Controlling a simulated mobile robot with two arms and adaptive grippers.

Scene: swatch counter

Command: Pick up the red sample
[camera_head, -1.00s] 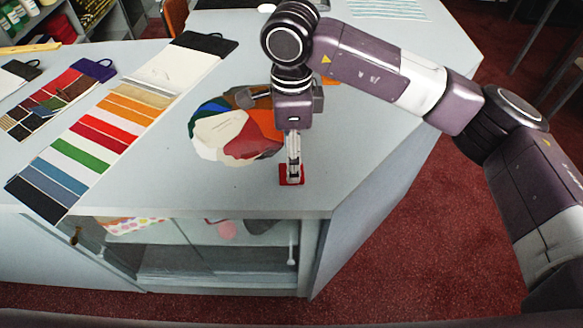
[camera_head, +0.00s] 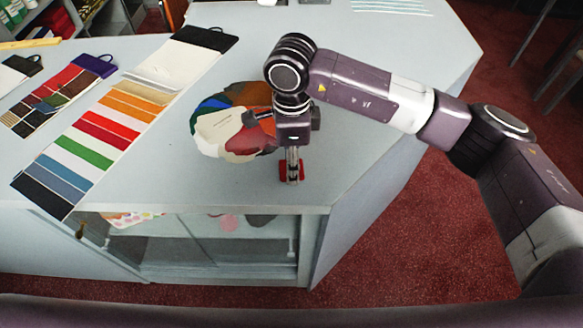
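The red sample (camera_head: 284,171) is a small flat red piece near the front edge of the light grey counter (camera_head: 240,185). My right gripper (camera_head: 292,178) points straight down over it, with its fingertips at the sample and covering its middle. Red shows on both sides of the fingers. I cannot tell whether the fingers are open or shut, or whether they touch the sample. My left gripper is not in view.
A fan of coloured swatches (camera_head: 215,137) lies just behind and left of my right gripper. A long striped swatch strip (camera_head: 108,122) and a darker swatch card (camera_head: 60,97) lie further left. The counter's front edge is close below the sample.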

